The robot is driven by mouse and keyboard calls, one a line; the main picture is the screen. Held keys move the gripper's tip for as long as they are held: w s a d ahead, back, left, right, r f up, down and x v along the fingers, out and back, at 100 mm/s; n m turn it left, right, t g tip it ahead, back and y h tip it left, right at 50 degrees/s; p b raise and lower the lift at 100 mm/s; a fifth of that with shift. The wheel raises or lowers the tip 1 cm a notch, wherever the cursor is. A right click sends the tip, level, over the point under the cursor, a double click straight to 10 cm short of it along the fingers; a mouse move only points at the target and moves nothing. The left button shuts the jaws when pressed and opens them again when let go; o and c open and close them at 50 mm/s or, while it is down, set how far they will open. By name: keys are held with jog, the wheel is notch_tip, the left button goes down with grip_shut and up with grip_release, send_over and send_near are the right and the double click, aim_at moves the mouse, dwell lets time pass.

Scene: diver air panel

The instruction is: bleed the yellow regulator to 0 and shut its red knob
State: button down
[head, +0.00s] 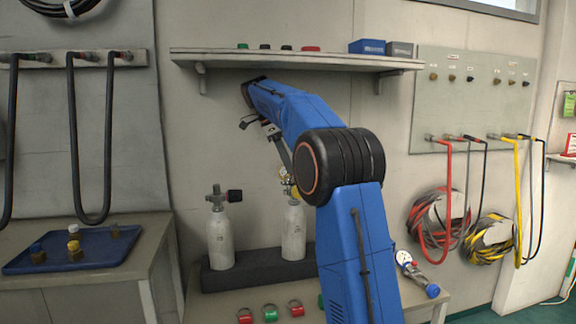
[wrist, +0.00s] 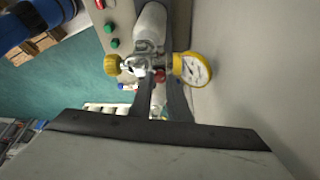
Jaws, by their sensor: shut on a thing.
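The yellow regulator (head: 290,190) sits on top of the right white cylinder (head: 293,232), partly hidden by my arm in the head view. In the wrist view its yellow gauge (wrist: 193,69) is to the right and a yellow round knob (wrist: 112,64) to the left. The gauge reading is too small to tell. The red knob (wrist: 159,76) shows small and dark between the two fingertips of my gripper (wrist: 160,84). My gripper is shut on the red knob, and the fingers hide part of it.
A second white cylinder (head: 220,243) with a black valve knob stands to the left in the same dark rack (head: 255,268). A gauge with a blue end (head: 415,274) lies at the bench's right. Red and green rings lie in front. A shelf (head: 290,60) hangs above.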

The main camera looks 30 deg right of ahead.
jog(key=shift+w+m, duration=0.1)
jog(key=shift+m, duration=0.6)
jog(key=shift+g, duration=0.3)
jog(key=c, duration=1.7)
grip_release()
jog(key=shift+o, duration=0.2)
